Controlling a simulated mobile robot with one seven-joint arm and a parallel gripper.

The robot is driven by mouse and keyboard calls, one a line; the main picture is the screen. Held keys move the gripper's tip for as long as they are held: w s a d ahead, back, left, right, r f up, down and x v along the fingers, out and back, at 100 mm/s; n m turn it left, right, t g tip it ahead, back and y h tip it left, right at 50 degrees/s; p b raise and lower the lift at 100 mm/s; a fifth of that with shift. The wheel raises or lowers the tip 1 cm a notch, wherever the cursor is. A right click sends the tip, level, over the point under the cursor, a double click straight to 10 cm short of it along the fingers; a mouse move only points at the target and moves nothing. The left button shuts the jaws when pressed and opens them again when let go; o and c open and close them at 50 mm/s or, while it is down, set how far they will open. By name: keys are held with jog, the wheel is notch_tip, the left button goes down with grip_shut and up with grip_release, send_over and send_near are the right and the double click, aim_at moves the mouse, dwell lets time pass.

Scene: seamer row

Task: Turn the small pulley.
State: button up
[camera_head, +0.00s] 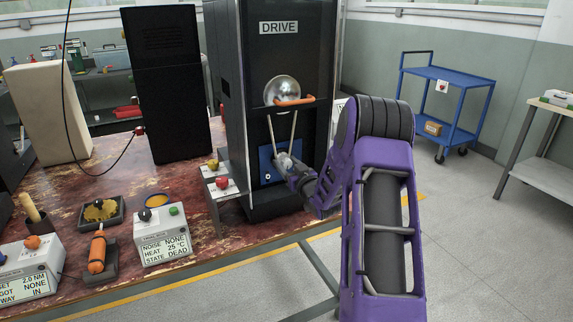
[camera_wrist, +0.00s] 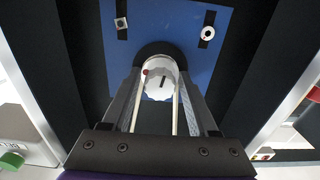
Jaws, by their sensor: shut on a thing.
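The small pulley (camera_wrist: 158,88) is a pale, ridged wheel with a red mark on its left and a dark slot in its face. It sits in front of the blue plate (camera_wrist: 160,28). My gripper (camera_wrist: 160,76) is shut on the small pulley, one finger at each side. A pale belt (camera_wrist: 177,112) runs from it between the fingers. In the head view the belt (camera_head: 293,128) rises to the large silver pulley (camera_head: 281,88) on the black DRIVE cabinet (camera_head: 310,60). There the gripper (camera_head: 287,162) largely hides the small pulley.
A grey box with red and yellow knobs (camera_head: 221,183) stands left of the plate. The table (camera_head: 215,245) holds a NOISE/HEAT/STATE meter (camera_head: 163,236). Open floor lies right, before a blue cart (camera_head: 447,76).

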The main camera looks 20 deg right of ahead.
jog(key=m, duration=0.4)
jog(key=shift+m, duration=0.3)
jog(key=m, duration=0.4)
jog(key=shift+m, duration=0.3)
jog(key=m, duration=0.5)
jog(key=shift+d, duration=0.1)
jog(key=shift+f+m+p, duration=0.1)
jog(key=shift+m+p, duration=0.4)
jog(key=shift+m, duration=1.4)
jog(key=o, duration=1.1)
